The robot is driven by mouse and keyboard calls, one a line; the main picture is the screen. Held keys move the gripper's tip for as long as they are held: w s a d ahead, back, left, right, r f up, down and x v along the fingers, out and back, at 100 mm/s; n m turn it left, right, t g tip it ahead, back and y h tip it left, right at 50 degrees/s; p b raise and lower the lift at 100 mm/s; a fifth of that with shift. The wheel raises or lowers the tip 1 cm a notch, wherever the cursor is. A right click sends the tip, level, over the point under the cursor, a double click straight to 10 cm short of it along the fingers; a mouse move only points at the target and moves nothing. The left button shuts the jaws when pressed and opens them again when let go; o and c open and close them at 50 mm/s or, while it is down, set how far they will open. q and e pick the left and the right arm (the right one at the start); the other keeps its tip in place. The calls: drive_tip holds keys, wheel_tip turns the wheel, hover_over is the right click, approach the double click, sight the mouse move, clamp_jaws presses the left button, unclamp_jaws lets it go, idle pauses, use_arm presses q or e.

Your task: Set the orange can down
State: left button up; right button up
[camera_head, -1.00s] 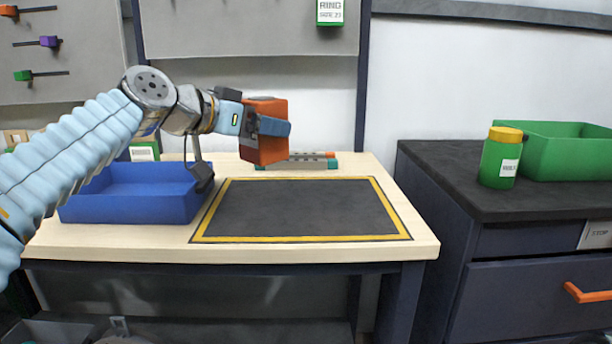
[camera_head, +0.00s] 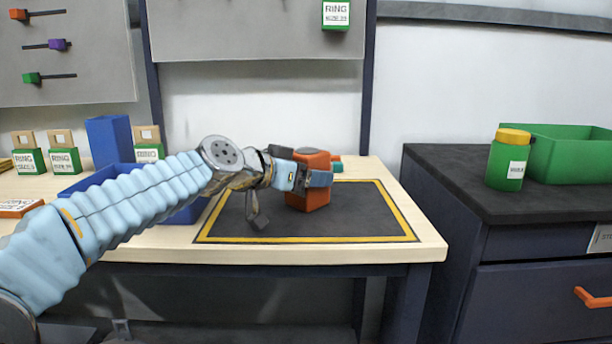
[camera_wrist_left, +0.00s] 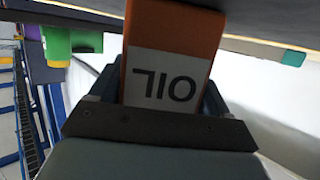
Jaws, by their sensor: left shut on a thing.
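The orange can (camera_head: 309,197) is upright over the black mat with the yellow border (camera_head: 365,223) on the wooden table. My left gripper (camera_head: 316,179) is shut around its upper part. In the left wrist view the can (camera_wrist_left: 175,30) sits between the fingers (camera_wrist_left: 155,98), and its white label reads OIL, upside down. The can's base appears at the mat's surface; I cannot tell for sure whether it touches. My right gripper is not in view.
A blue bin (camera_head: 75,190) stands left of the mat, partly behind my arm. Several green RING boxes (camera_head: 64,162) stand behind it. A black counter (camera_head: 440,165) at right holds a green jar (camera_head: 507,165) and a green bin (camera_head: 565,155). The mat's right side is clear.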

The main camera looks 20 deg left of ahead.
use_arm(q)
drive_tip(key=o, duration=0.9)
drive_tip(key=shift+f, duration=0.15)
drive_tip(key=o, duration=0.5)
drive_tip(key=shift+c, duration=0.2)
drive_tip(key=shift+r, duration=0.2)
drive_tip(key=shift+s+a, duration=0.2)
drive_tip(key=shift+s, duration=0.05)
drive_tip(key=b+v, duration=0.1)
drive_tip(key=v, duration=1)
drive_tip(key=shift+b, duration=0.35)
drive_tip(key=shift+s+a+r, duration=0.1)
drive_tip(key=shift+s, duration=0.05)
